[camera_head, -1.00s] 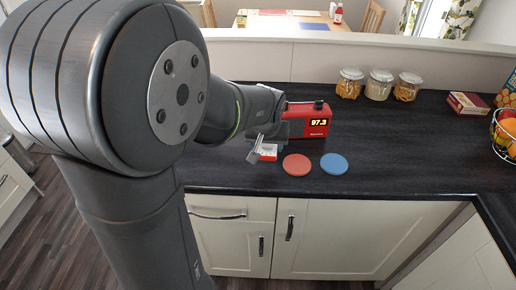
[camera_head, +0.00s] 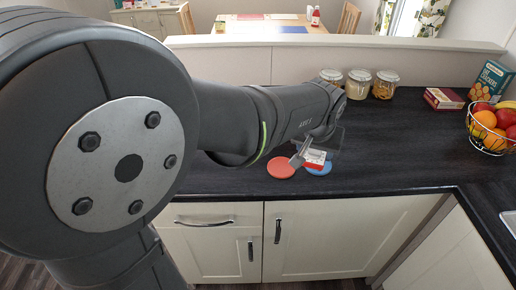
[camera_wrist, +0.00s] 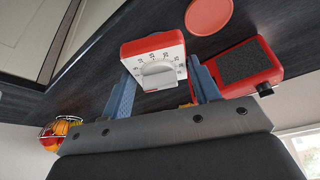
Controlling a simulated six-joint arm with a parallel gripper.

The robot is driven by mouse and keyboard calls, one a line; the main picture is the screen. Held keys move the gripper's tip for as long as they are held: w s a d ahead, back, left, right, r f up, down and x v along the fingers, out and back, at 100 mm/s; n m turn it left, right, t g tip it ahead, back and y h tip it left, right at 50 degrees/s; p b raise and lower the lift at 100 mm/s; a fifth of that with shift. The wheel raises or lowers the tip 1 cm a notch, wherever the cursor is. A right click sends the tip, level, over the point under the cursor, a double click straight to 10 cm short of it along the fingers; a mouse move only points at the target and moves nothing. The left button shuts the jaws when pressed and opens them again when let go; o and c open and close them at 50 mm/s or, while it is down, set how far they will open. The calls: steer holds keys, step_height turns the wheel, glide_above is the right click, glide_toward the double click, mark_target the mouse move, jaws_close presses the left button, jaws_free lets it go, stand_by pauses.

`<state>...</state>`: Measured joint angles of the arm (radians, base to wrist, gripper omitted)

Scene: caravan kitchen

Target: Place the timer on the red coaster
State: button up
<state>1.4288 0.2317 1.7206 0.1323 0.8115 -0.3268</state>
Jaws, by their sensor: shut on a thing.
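The timer (camera_head: 315,157) is a red and white box with a dial; its dial faces the camera in the wrist view (camera_wrist: 156,66). My gripper (camera_wrist: 161,72) is shut on it, a blue finger on each side. The timer appears held above the counter. In the head view it partly covers the blue coaster (camera_head: 319,170), to the right of the red coaster (camera_head: 281,168). The red coaster lies flat, with nothing on it, and also shows at the top of the wrist view (camera_wrist: 209,14).
A red radio (camera_wrist: 243,67) shows in the wrist view; my arm hides it in the head view. Glass jars (camera_head: 358,83) stand at the back. A red box (camera_head: 443,98) and a fruit basket (camera_head: 489,130) are at the right. The counter (camera_head: 400,145) between is clear.

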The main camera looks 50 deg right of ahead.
steer(key=w+f, duration=0.2)
steer(key=w, duration=0.1)
steer(key=w+d+f, duration=0.1)
steer(key=w+f, duration=0.1)
steer(key=w, duration=0.2)
steer(key=w+f, duration=0.2)
steer(key=w, duration=0.2)
steer(key=shift+d+f, duration=0.3)
steer(key=shift+f, duration=2.05)
steer(key=shift+f, duration=0.15)
steer(key=o, duration=1.2)
steer(key=shift+c, duration=0.2)
steer(key=v, duration=1.2)
